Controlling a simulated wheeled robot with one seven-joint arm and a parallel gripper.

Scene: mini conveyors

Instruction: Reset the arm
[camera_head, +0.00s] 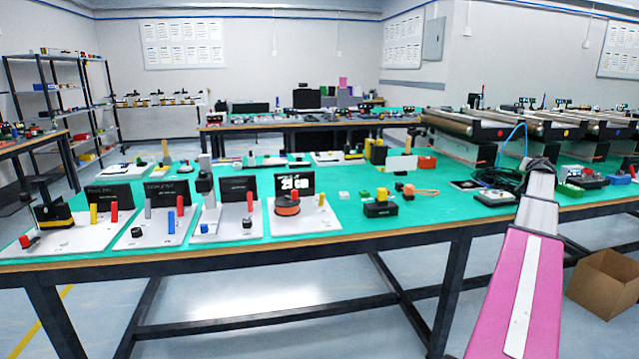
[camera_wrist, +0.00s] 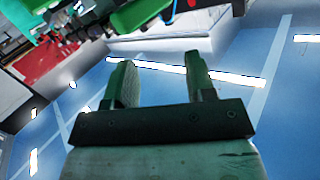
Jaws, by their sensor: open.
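My gripper (camera_wrist: 158,75) shows in the wrist view with its two fingers apart and nothing between them. The blue-grey floor (camera_wrist: 165,105) lies behind the fingers, and green and dark items (camera_wrist: 140,14) show at the top, too tilted and blurred to name. In the head view my pink and white arm reaches from the lower right toward the table (camera_head: 400,232). Its far end is over the right part of the green table top, and the gripper itself cannot be made out there.
Several white boards (camera_head: 60,238) with black panels and coloured blocks stand at the table's left. A black block with a yellow piece (camera_head: 380,207) sits mid-table. Dark cables (camera_head: 490,178) lie beside my arm. Conveyors (camera_head: 460,122) stand behind. A cardboard box (camera_head: 607,285) is on the floor at right.

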